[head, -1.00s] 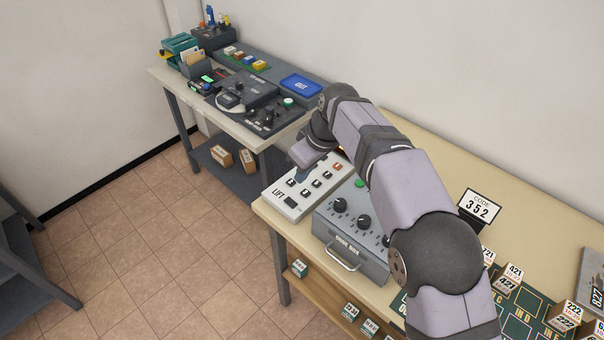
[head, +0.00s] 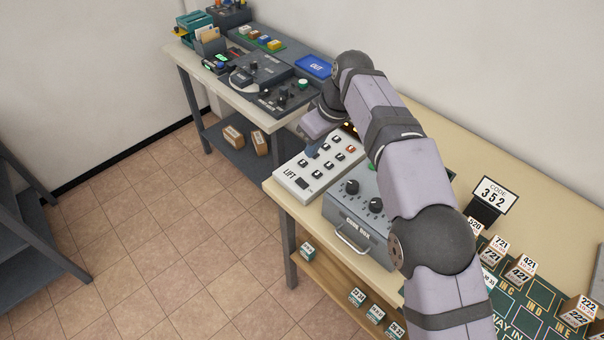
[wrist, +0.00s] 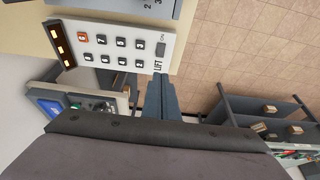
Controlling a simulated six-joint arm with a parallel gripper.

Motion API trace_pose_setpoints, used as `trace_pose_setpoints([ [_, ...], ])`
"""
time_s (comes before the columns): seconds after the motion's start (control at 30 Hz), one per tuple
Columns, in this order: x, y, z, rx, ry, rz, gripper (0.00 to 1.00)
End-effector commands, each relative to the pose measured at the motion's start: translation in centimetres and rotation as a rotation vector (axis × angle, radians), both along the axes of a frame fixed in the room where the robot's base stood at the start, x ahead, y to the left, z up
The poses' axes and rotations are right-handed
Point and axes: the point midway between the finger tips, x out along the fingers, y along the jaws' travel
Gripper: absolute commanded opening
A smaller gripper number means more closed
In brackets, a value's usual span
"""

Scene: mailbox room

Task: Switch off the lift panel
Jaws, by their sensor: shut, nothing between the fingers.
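The lift panel (head: 325,160) is a white box lettered LIFT at the left end of the near table, with rows of dark buttons and one orange button. It also shows in the wrist view (wrist: 124,46), with a dark rocker switch (wrist: 160,49) near its LIFT end and a dark display with lit orange marks (wrist: 59,42) at the other end. My gripper (head: 312,150) is above the panel's left back part in the head view. In the wrist view my gripper (wrist: 161,85) is shut and empty, with its tips close to the panel's LIFT end. I cannot tell whether they touch it.
A grey code box (head: 362,205) with knobs stands right beside the panel. A code sign (head: 494,195) and numbered small boxes (head: 495,248) are farther right. A second table (head: 245,112) with devices stands behind left.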

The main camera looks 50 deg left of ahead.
Motion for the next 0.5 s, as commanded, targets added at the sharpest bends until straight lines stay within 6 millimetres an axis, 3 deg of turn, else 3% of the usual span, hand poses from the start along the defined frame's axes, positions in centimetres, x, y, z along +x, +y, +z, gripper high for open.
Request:
trace_pose_setpoints([
  [0.27, 0.0, 0.4, -1.2, -0.003, 0.002, 0.001, 0.00],
  [0.5, -0.1, 1.6, -4.5, -0.003, 0.003, 0.001, 0.00],
])
